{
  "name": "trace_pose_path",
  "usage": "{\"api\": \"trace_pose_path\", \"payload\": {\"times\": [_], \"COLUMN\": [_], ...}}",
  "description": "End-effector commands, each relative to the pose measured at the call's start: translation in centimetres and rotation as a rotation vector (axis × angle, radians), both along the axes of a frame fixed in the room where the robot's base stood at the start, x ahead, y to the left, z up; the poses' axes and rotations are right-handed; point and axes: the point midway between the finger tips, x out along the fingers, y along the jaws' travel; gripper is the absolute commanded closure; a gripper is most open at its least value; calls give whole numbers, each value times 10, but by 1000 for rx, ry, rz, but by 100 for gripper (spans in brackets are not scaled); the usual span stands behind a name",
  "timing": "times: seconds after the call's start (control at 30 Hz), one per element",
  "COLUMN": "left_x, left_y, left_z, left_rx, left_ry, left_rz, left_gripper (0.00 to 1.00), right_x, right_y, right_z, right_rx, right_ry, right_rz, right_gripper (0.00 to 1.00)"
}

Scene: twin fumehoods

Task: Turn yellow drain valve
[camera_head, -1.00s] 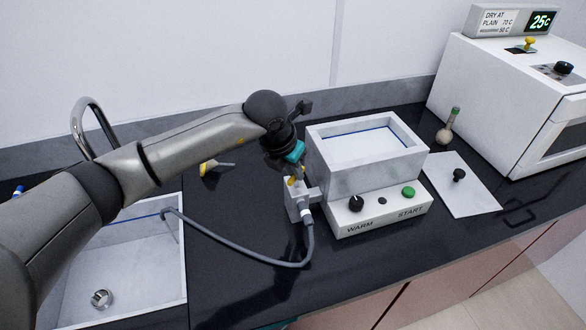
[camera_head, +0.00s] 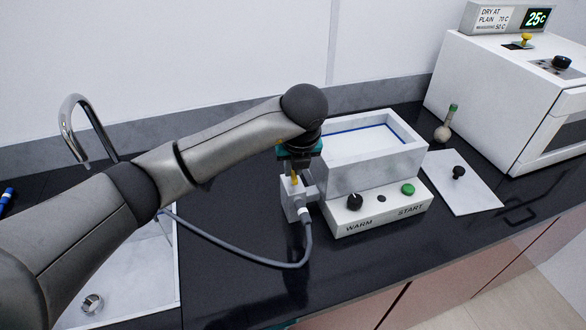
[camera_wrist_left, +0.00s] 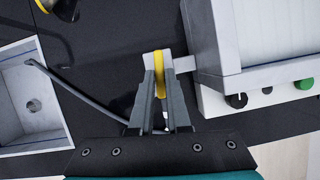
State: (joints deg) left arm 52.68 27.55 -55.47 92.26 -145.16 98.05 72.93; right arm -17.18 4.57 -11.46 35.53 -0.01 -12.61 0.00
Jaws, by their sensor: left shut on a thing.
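The yellow drain valve handle (camera_head: 294,181) stands on a pale valve block (camera_head: 299,200) at the left side of the white water bath (camera_head: 352,181). My left gripper (camera_head: 295,170) comes down on it from above. In the left wrist view the two fingers (camera_wrist_left: 160,78) are shut on the yellow handle (camera_wrist_left: 160,60), one on each side, and the handle runs lengthwise between them. The fingers and wrist hide part of the handle in the head view. My right gripper is not in view.
A grey hose (camera_head: 240,256) runs from the valve block to the sink (camera_head: 122,276) at the left. The bath's front has a black knob (camera_head: 354,202) and a green button (camera_head: 407,189). A white plate lid (camera_head: 471,191) and a flask (camera_head: 443,131) are at the right. The counter in front is clear.

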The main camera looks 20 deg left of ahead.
Motion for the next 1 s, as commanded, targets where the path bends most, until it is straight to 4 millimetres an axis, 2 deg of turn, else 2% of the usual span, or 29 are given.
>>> {"api": "trace_pose_path", "payload": {"times": [0.6, 0.63, 0.8, 0.9, 1.0], "left_x": [0, 0, 0, 0, 0], "left_y": [0, 0, 0, 0, 0], "left_z": [1, 1, 0, 0, 0], "left_rx": [-1, -1, 0, 0, 0], "left_ry": [0, 0, 0, 0, 0], "left_rz": [41, 41, 40, 40, 40], "left_gripper": [100, 83, 64, 55, 55], "right_x": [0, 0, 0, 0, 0], "right_y": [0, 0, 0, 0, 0], "right_z": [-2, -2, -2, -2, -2], "right_rx": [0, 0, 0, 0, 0], "right_ry": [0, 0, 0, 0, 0], "right_rz": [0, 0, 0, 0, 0], "right_gripper": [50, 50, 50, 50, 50]}}
